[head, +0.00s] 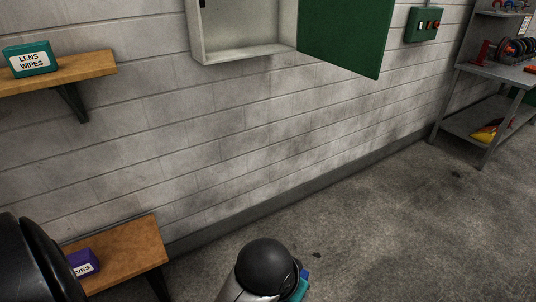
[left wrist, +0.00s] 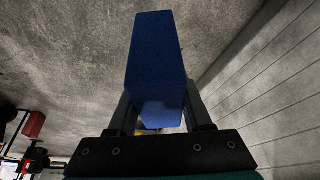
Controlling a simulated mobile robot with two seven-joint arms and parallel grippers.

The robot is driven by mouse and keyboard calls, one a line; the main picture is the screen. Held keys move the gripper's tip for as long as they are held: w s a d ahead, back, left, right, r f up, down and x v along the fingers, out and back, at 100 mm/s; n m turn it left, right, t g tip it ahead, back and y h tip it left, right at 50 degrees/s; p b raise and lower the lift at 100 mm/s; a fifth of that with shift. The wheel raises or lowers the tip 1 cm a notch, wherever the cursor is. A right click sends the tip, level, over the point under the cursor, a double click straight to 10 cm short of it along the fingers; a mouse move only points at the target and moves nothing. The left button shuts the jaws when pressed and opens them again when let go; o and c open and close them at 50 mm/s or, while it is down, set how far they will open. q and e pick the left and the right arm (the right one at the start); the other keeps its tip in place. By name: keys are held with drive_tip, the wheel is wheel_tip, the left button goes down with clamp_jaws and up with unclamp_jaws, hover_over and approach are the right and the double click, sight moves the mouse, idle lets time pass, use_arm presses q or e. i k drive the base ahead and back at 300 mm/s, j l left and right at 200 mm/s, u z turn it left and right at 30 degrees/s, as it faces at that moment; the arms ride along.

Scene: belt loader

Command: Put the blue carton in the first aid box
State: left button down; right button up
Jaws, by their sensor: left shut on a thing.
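The first aid box (head: 246,42) hangs on the wall at the top middle of the head view. Its green door (head: 345,35) is swung open to the right, and the visible lower inside looks empty; its top is cut off. In the left wrist view, my left gripper (left wrist: 160,112) is shut on the blue carton (left wrist: 155,55), which sticks out beyond the fingers. In the head view my arm mostly hides that gripper; only small blue and teal bits show beside the dark round joint at the bottom. My right gripper is not in view.
A wooden shelf (head: 90,69) at upper left holds a teal lens wipes box (head: 31,59). A lower wooden shelf (head: 130,255) holds a purple box (head: 82,263). A green switch box (head: 424,24) is on the wall. A metal workbench (head: 495,71) stands at right. The middle floor is clear.

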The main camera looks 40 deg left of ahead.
sight(226, 55)
drive_tip(key=i+u, duration=0.25)
drive_tip(key=i, duration=0.2)
drive_tip(key=i+l+u, duration=0.55)
drive_tip(key=i, duration=0.25)
drive_tip(key=j, duration=0.1)
